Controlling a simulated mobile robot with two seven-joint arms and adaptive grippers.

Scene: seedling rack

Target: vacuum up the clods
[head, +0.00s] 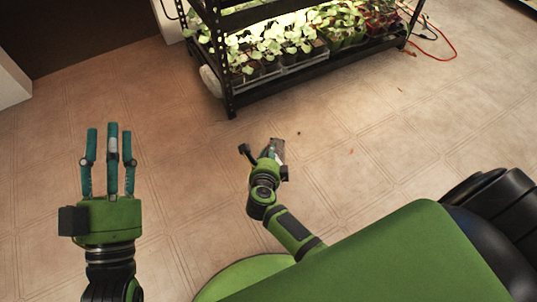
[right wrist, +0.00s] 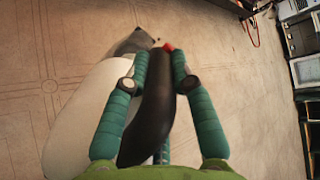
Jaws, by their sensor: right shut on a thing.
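My right gripper (right wrist: 160,60) is shut on the black handle of a handheld vacuum (right wrist: 80,115). The vacuum has a white body, a grey nozzle end and a red button by my fingertips. In the head view my right gripper (head: 268,152) is low over the floor, and only the vacuum's greyish tip (head: 278,148) shows beyond it. Small dark clods lie on the floor: a clod (head: 299,133) just right of the vacuum tip and a reddish-brown clod (head: 351,152) further right. Dark specks (right wrist: 158,40) show past the nozzle. My left gripper (head: 103,135) is open, empty, fingers straight.
A black rack (head: 228,85) with lit seedlings (head: 270,50) in pots stands at the back. Brown bits (head: 410,52) and a red cable (head: 447,45) lie by its right end. A dark area (head: 85,30) is at upper left. The tiled floor between is mostly clear.

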